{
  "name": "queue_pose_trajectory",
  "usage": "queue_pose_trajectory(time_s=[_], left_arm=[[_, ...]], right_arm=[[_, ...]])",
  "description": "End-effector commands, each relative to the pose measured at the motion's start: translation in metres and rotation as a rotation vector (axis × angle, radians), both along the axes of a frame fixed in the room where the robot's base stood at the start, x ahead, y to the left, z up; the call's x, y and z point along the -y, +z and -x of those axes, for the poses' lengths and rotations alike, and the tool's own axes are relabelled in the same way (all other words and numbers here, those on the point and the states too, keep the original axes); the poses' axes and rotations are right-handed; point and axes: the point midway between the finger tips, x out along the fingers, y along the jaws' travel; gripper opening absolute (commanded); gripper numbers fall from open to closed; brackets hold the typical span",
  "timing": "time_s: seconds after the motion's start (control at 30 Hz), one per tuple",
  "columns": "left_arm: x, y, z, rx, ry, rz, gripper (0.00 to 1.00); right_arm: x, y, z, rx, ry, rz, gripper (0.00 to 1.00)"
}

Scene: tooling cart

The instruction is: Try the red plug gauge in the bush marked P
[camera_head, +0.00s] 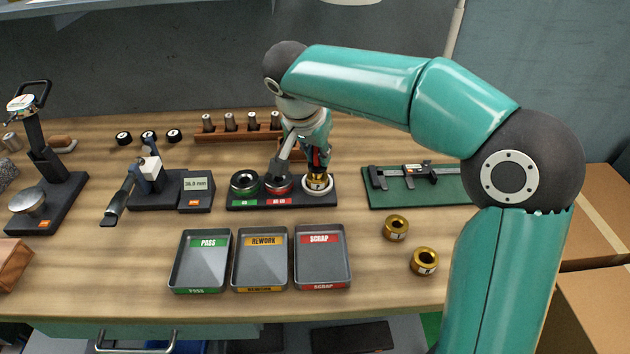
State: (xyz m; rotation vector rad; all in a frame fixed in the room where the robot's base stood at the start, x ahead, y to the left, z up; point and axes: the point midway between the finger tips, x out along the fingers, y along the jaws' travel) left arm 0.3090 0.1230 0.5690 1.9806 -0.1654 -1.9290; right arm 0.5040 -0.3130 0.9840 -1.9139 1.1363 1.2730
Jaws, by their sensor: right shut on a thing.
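My right gripper (304,148) hangs over the right end of a dark gauge stand (260,204), pointing down. It is shut on the red plug gauge (317,157), which is mostly hidden by the fingers. A brass bush (317,182) sits in the white ring of the stand, directly under the gauge. The gauge's lower end is at the bush's top; I cannot tell whether it is inside. The bush carries a small white label, too small to read surely. My left gripper is not in view.
Pass (199,268), rework (260,269) and scrap (323,268) trays stand empty in front. Two brass bushes (396,228) (424,261) lie right. A caliper (412,172) lies on a green mat.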

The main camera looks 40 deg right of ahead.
Motion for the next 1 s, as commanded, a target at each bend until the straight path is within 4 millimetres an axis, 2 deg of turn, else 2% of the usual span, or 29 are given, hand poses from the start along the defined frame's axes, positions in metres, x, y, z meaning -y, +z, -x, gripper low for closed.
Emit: queue_pose_trajectory(time_s=[0.07, 1.0], left_arm=[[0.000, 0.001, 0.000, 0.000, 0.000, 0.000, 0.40], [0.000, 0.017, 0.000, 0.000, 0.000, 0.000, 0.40]], right_arm=[[-0.002, -0.005, 0.002, -0.018, 0.001, -0.004, 0.00], [-0.001, 0.020, 0.001, -0.004, 0.000, 0.000, 0.00]])
